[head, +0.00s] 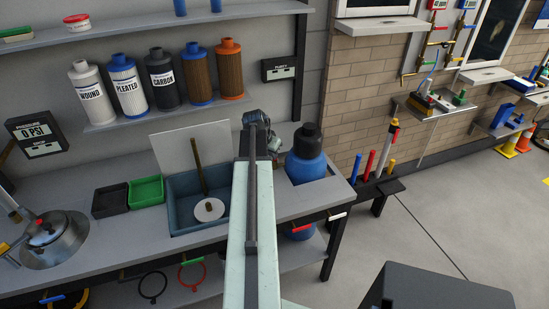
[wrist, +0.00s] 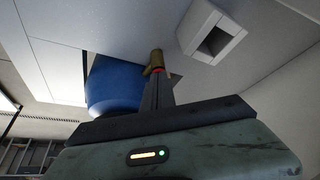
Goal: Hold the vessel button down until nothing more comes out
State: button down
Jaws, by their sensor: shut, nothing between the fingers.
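The blue vessel (head: 306,168) with a black top stands at the right end of the bench, right of my arm. Its blue body also shows in the wrist view (wrist: 115,88), left of the fingers. My gripper (wrist: 155,80) is shut and empty, its narrow fingers together. A small brass fitting (wrist: 157,58) with a red part shows right at the fingertips. I cannot tell whether the red part is the button, or whether it is touched or pressed. In the head view my arm hides the fingertips. No liquid is visible coming out.
A blue-grey sink (head: 182,213) with a white disc lies left of my arm, next to a green tray (head: 147,191) and a black tray (head: 111,200). Several filter cartridges stand on the shelf above. A pale square-holed block (wrist: 212,35) is near the fingertips.

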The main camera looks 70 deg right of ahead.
jog(key=p+v, duration=0.6)
jog(key=v, duration=0.1)
dwell(0.5)
dwell(0.3)
